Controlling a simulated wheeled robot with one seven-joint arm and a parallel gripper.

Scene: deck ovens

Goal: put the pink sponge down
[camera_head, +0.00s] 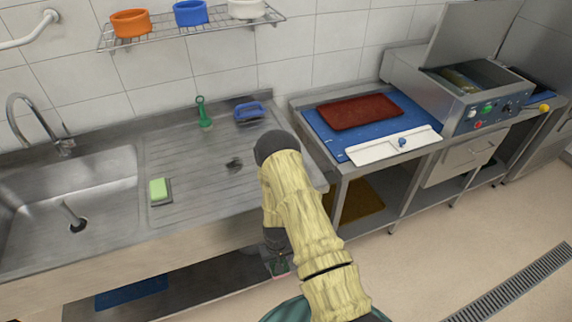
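I cannot clearly make out a pink sponge. My gripper (279,268) is low in front of the counter's front edge, partly hidden behind my own arm. A small pinkish patch shows at its end, but it is too small to tell whether it is the sponge. I cannot tell whether the fingers are open or shut. A green sponge with a dark underside (160,191) lies on the ribbed steel drainboard (195,195), right of the sink. A dark scourer-like clump (234,163) lies near the drainboard's middle.
A green long-handled tool (203,112) and a blue brush-like item (250,111) are at the drainboard's back. The sink (75,195) is at left. A side table (340,168) holds a blue board (335,138) and a red tray (360,111). The drainboard's front right is clear.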

